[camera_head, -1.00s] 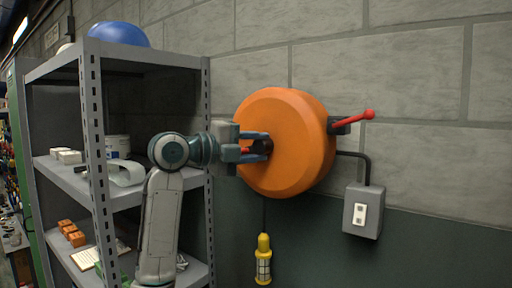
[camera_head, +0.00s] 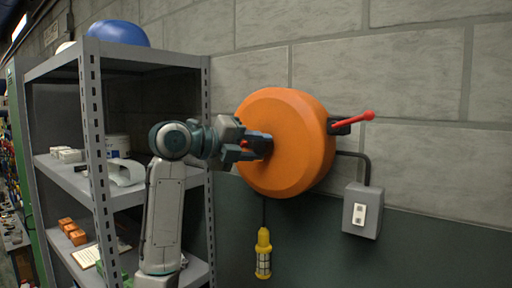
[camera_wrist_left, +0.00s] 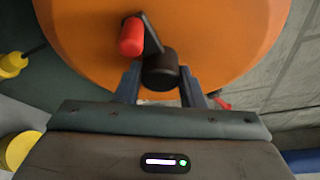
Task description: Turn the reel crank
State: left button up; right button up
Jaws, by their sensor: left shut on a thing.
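The orange reel (camera_head: 300,125) is mounted on the block wall. Its crank has a dark arm, a black hub (camera_wrist_left: 160,72) and a red grip (camera_wrist_left: 131,36). A bit of the red grip (camera_head: 245,144) shows between my fingers in the head view. My left gripper (camera_head: 260,147) is shut on the crank's black hub, with one finger on each side in the wrist view (camera_wrist_left: 160,88). The red grip lies outside the fingers there. A yellow caged lamp (camera_head: 263,252) hangs on a cord below the reel. My right gripper is not in view.
A grey metal shelf (camera_head: 150,57) stands left of the reel, close to my arm, with a blue helmet (camera_head: 119,33) on top. A red lever (camera_head: 352,119) sticks out right of the reel. A grey switch box (camera_head: 361,211) is below it. The wall further right is bare.

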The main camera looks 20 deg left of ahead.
pick_arm(q)
jog(key=o, duration=1)
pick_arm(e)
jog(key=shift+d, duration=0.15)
pick_arm(q)
jog(key=shift+s+a, duration=0.2)
jog(key=b+v, duration=0.3)
jog(key=v, duration=0.7)
jog(key=shift+b, duration=0.4)
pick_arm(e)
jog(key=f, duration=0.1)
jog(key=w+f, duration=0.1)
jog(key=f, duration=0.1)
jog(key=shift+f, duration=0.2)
